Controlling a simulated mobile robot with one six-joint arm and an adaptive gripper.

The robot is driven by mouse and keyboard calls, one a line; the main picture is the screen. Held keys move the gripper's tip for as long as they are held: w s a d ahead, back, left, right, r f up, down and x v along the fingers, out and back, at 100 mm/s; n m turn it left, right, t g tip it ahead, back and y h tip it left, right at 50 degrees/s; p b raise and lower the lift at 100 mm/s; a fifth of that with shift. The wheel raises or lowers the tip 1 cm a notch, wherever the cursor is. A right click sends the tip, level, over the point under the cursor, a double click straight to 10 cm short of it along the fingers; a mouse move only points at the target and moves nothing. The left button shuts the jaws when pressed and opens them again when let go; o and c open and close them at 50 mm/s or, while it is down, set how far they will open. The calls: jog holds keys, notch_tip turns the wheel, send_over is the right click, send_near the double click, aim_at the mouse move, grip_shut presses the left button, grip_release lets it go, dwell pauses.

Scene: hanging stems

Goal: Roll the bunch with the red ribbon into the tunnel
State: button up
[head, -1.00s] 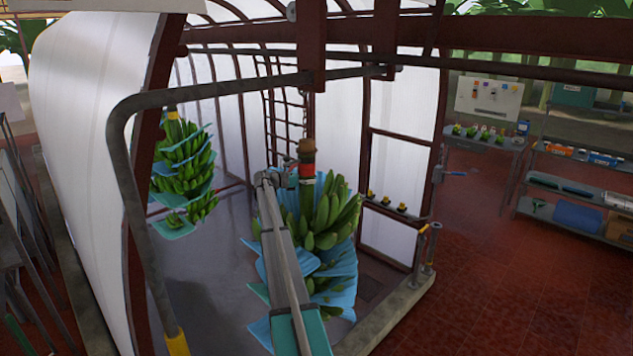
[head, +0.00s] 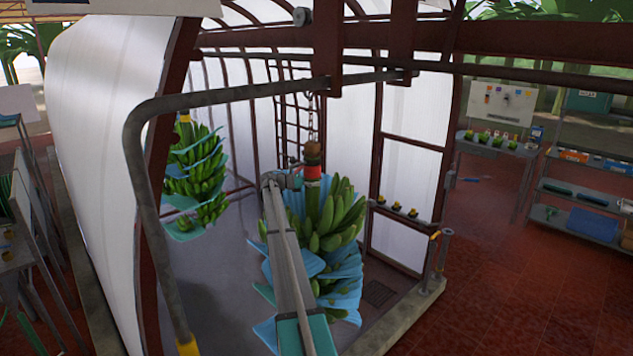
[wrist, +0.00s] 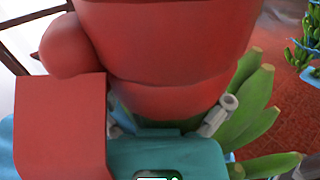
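The bunch with the red ribbon (head: 338,215) hangs upright on a chain, with blue sheets between its green hands. The red ribbon (head: 312,172) is wrapped round its stem and fills much of the wrist view (wrist: 170,40), with its knot and tail at left. My gripper (head: 292,180) is at the stem beside the ribbon. In the wrist view its fingers (wrist: 172,128) are on both sides of the stem, close against it; the exact contact is partly hidden. The tunnel (head: 95,150), with white walls and dark red frame, stands behind and around the bunch.
Another bunch (head: 196,175) hangs inside the tunnel at left. A grey rail (head: 235,97) crosses the opening and bends down at left. A post with yellow marking (head: 437,255) and a concrete kerb (head: 400,315) stand at right. Open red floor lies beyond, before the shelves (head: 585,195).

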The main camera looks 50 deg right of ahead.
jog(key=shift+w+a, duration=0.15)
send_over(286, 198)
jog(key=s, duration=0.1)
jog(key=shift+d, duration=0.45)
jog(key=shift+w+a, duration=0.35)
jog(key=shift+a, duration=0.2)
dwell(0.4)
